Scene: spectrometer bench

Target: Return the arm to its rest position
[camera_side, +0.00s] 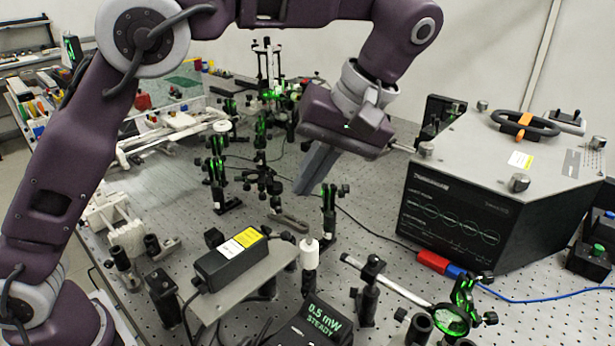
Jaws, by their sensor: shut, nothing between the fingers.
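My gripper (318,168) hangs over the middle of the perforated bench (365,195), pointing down and to the left. Its grey fingers are together and hold nothing. The fingertips are just above and left of a post-mounted optic (328,205); I cannot tell how much gap lies between them. My arm arches from the lower left across the top of the picture.
A black spectrometer box (455,213) with a grey lid and handle stands on the right. Several green-lit optic mounts (262,140) stand behind and left of my gripper. In front are a black power supply (231,262), a white-capped post (309,253) and a power meter (318,318) reading 0.5 mW STEADY.

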